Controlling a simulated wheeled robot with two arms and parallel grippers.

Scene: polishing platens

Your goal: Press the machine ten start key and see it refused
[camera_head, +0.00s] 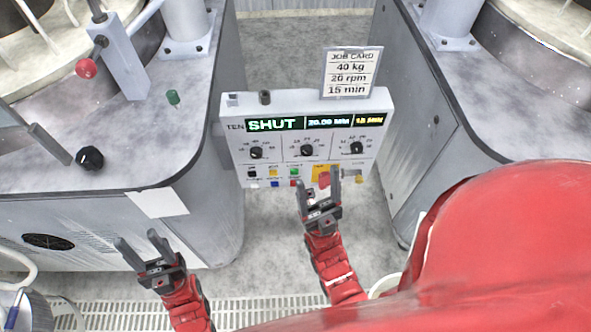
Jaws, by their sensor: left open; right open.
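The machine ten control panel (236,160) is a white box marked TEN. Its display (272,124) reads SHUT, with 20.00 and what looks like 15 MIN beside it. Below are three black knobs and rows of small coloured keys, including a green key (294,171); their labels are too small to read. My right gripper (318,178) is open and empty in front of the panel's lower edge, partly covering a red button on a yellow plate. I cannot tell whether it touches the panel. My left gripper (137,239) is open and empty, lower left.
A job card (350,73) above the panel reads 40 kg, 20 rpm, 15 min. Grey machine housings stand left (200,140) and right (425,120). The left one carries a red-knobbed lever (86,68) and a black knob (90,158). Floor shows between the housings.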

